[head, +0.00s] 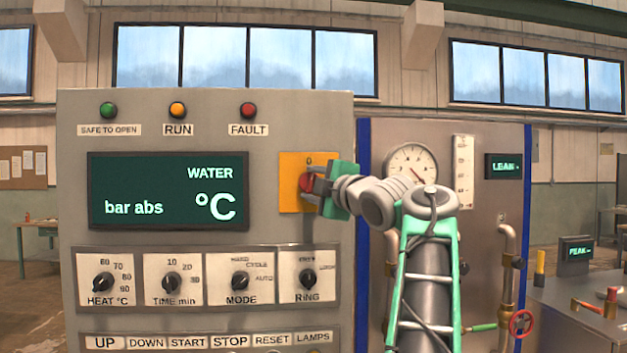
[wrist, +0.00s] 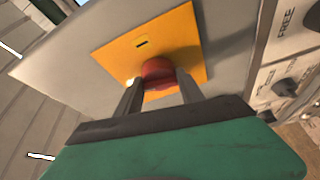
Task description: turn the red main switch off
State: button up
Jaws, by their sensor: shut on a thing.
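The red main switch (head: 306,182) sits on a yellow square plate (head: 290,200) at the right of the control panel's face. A mark that looks like "0" shows at the top of the plate. In the wrist view the red knob (wrist: 158,73) stands out from the yellow plate (wrist: 185,45). My gripper (head: 312,184) reaches the switch from the right; in the wrist view its two fingers (wrist: 157,92) are on either side of the knob, shut on it. The fingers and green gripper body hide part of the knob, so its exact angle cannot be told.
The grey control panel (head: 70,200) carries a dark display (head: 168,190), lamps and a row of black knobs (head: 240,281) below. To the right are a round gauge (head: 411,166), pipes (head: 508,260) and a red valve wheel (head: 521,323). A bench with tools stands far right.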

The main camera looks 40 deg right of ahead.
jog(key=shift+n+g+p, duration=0.4)
jog(key=shift+n+p, duration=0.1)
jog(key=shift+n, duration=0.6)
jog(key=o, duration=1.4)
jog(key=shift+c, duration=0.2)
jog(key=shift+s, duration=0.15)
jog(key=b+v, duration=0.2)
jog(key=v, duration=0.5)
jog(key=shift+s, duration=0.35)
